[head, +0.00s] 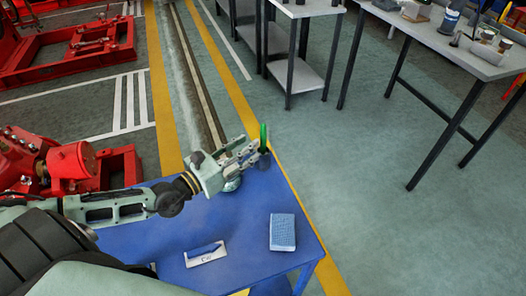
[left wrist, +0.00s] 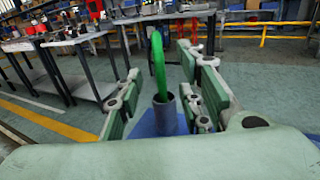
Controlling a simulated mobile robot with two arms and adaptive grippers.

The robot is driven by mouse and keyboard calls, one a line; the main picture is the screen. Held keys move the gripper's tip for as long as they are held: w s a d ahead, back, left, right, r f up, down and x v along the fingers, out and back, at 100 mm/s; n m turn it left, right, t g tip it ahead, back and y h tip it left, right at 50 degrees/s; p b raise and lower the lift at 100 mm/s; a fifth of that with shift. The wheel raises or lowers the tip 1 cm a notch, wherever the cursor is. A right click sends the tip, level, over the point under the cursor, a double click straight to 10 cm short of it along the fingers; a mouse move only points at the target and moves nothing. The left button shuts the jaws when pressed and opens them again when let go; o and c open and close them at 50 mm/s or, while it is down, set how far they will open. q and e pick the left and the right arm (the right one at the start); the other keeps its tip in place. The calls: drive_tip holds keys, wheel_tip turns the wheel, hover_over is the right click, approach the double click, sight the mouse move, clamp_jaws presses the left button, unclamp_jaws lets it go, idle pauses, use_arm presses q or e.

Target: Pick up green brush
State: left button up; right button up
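The green brush (head: 263,137) stands upright near the far edge of the blue table (head: 240,220). In the left wrist view the green brush (left wrist: 158,62) rises from a dark grey cup (left wrist: 165,113), which hides its lower end. My left gripper (head: 252,155) reaches in from the left at the brush. In the left wrist view my left gripper (left wrist: 165,95) is open, with a finger on each side of the cup and brush. Gaps show on both sides, so it does not hold the brush. My right gripper is not in view.
A blue-topped block (head: 282,232) and a white card or box (head: 206,254) lie on the blue table. A rounded greenish object (head: 232,184) is partly hidden under my left gripper. Red machinery (head: 70,165) stands at the left. A grey workbench (head: 450,40) with several items is at the upper right.

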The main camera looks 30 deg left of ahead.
sight(261, 137)
use_arm(q)
drive_tip(key=x, duration=0.3)
drive_tip(key=shift+w+r+p, duration=0.1)
drive_tip(key=shift+w+p, duration=0.15)
drive_tip(key=shift+p, duration=0.05)
drive_tip(key=x, duration=0.4)
drive_tip(key=shift+w+f+p, duration=0.1)
drive_tip(key=shift+f+p, duration=0.15)
drive_tip(key=shift+p, duration=0.1)
clamp_jaws()
